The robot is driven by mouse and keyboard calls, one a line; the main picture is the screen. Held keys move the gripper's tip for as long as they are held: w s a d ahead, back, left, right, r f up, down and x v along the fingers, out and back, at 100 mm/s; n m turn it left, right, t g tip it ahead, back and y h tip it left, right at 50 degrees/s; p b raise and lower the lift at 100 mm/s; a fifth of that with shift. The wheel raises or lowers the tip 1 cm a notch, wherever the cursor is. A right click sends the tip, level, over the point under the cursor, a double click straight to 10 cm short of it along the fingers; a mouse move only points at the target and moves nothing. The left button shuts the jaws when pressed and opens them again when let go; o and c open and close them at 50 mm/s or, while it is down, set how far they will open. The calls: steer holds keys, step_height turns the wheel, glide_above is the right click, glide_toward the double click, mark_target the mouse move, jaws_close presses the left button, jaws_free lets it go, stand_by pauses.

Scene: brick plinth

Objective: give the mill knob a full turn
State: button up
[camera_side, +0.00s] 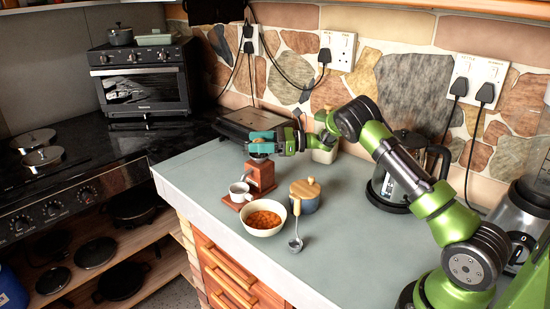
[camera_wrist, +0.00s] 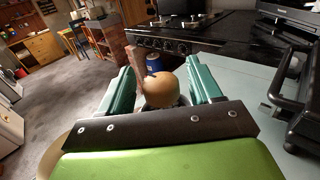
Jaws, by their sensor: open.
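The mill (camera_side: 261,177) stands upright near the left edge of the grey-green worktop, with a reddish-brown wooden body. Its round, pale wooden knob (camera_wrist: 163,91) shows in the wrist view, beside an upright brown bar (camera_wrist: 135,68). My gripper (camera_side: 261,143) is above the mill, reaching in from the right. In the wrist view its teal fingers (camera_wrist: 163,82) are open, one on each side of the knob. I cannot tell whether either finger touches it. In the side view the fingers hide most of the knob.
A cream bowl of orange pieces (camera_side: 252,229), a lidded jar (camera_side: 306,204) and a small ladle (camera_side: 296,240) stand nearby. A kettle (camera_side: 397,178) is at the right.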

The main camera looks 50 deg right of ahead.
steer(key=c, duration=1)
steer(key=shift+o, duration=0.2)
steer(key=shift+h, duration=0.3)
steer(key=m+t+h, duration=0.3)
steer(key=m+h, duration=0.1)
steer(key=shift+a+t+h, duration=0.1)
steer(key=shift+t+h, duration=0.2)
steer(key=m+h, duration=0.2)
steer(key=h, duration=0.1)
steer(key=m+t+h, duration=0.1)
steer(key=m+h, duration=0.1)
steer(key=h, duration=0.2)
steer(key=shift+f+m+t, duration=0.1)
steer(key=shift+m+t, duration=0.2)
steer(key=m+h, duration=0.2)
steer(key=h, duration=0.1)
steer(key=m+g+h, duration=0.1)
steer(key=m+h, duration=0.1)
steer(key=h, duration=0.1)
steer(key=shift+a, duration=0.2)
steer(key=shift+d+m+g+h, duration=0.1)
steer(key=shift+m+g+h, duration=0.5)
steer(key=shift+m+h, duration=0.5)
steer(key=shift+d+m+g+h, duration=0.1)
steer(key=shift+m+g+h, duration=0.55)
steer(key=shift+h, duration=0.85)
steer(key=shift+m+g+h, duration=0.65)
steer(key=shift+m+h, duration=0.1)
steer(key=shift+h, duration=0.05)
